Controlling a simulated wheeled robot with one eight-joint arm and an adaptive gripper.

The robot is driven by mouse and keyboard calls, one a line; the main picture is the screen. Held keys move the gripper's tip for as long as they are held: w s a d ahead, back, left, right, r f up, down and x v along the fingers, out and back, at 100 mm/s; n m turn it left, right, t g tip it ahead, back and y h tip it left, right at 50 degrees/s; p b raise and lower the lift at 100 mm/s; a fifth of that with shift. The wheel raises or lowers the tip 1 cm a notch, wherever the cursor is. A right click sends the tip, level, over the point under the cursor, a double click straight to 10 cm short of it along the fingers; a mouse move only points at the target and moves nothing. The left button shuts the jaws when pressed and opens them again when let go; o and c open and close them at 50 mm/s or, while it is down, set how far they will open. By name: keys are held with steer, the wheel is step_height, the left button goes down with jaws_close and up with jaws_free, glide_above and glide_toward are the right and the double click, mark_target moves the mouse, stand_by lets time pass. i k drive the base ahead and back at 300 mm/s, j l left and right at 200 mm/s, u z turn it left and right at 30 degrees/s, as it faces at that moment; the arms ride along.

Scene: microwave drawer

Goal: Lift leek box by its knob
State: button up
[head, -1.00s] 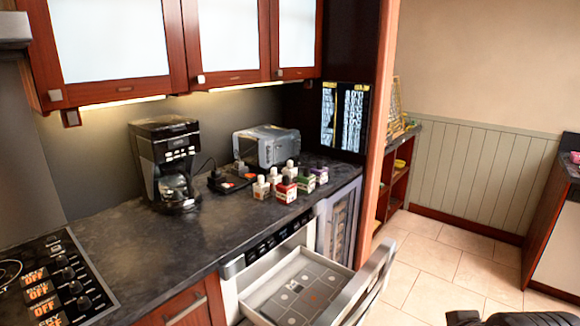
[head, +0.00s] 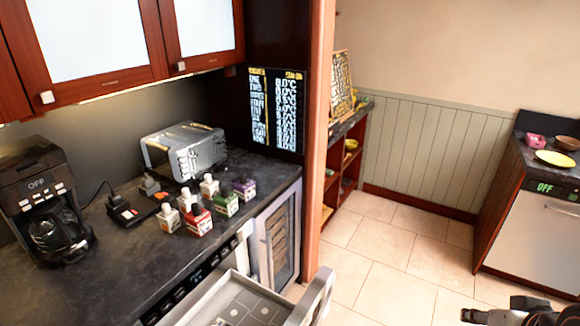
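Several small boxes with pale knobs on top stand in a cluster on the dark counter in the head view. A green-sided box (head: 226,206) may be the leek box, but its label is too small to read. It stands upright between a red box (head: 199,223) and a purple box (head: 244,189). White-sided boxes (head: 168,219) stand to the left and behind. My gripper (head: 476,315) shows only partly at the bottom right edge, far from the boxes and over the floor. Its fingers are too small and cut off to tell whether they are open.
An open drawer (head: 240,302) sticks out below the counter, in front of the boxes. A coffee maker (head: 45,205) stands at the left and a toaster (head: 185,150) behind the boxes. A wooden post (head: 319,150) bounds the counter on the right. The tiled floor (head: 395,250) is clear.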

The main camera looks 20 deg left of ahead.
mark_target(209, 188)
steer(key=i+l+z, duration=0.15)
steer(key=i, duration=0.75)
steer(key=i+l+z, duration=0.1)
steer(key=i, duration=0.85)
steer(key=i+u, duration=0.25)
steer(key=u, duration=0.15)
steer(key=i+u, duration=0.2)
steer(key=u, duration=0.15)
steer(key=i+u, duration=0.25)
steer(key=u, duration=0.15)
steer(key=i+l+u, duration=0.2)
steer(key=u, duration=0.2)
steer(key=i+j+u, duration=0.2)
steer(key=u, duration=0.2)
steer(key=i+j+u, duration=0.1)
steer(key=i+u, duration=0.45)
steer(key=u, duration=0.25)
steer(key=i+u, duration=0.25)
steer(key=u, duration=0.15)
steer(key=i+l+u, duration=0.15)
steer(key=u, duration=0.25)
steer(key=i, duration=0.1)
